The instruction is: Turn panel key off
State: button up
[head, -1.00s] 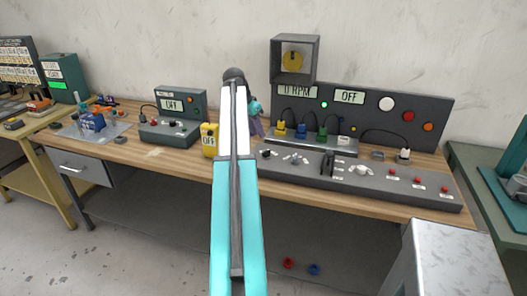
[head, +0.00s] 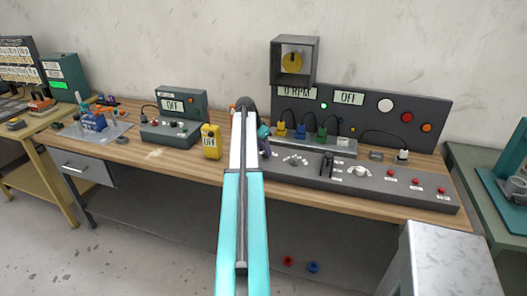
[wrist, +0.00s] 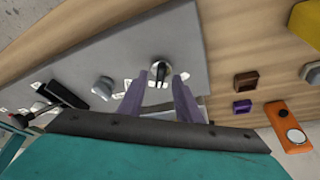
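The long grey control panel (head: 385,182) lies along the front of the wooden bench, with a dark upright back panel (head: 370,108) behind it. In the wrist view, a black key-like knob on a round light base (wrist: 158,72) sits near the end of the grey panel (wrist: 120,55). My gripper (wrist: 160,80) is open, with its two purple fingers spread just below the knob and on either side of it. I cannot tell whether they touch it. In the head view, my gripper (head: 265,145) is at the panel's left end, and my arm hides the knob.
Another knob (wrist: 104,88) and a black lever (wrist: 62,95) stand farther along the panel. A yellow meter (head: 210,142) and a grey power unit (head: 178,120) stand left of my arm. The back panel's displays read "0 RPM" and "OFF"; a green light is lit.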

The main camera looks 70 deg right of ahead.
jog(key=shift+s+d+f, duration=0.1)
jog(key=shift+d+f, duration=0.15)
jog(key=shift+f, duration=0.4)
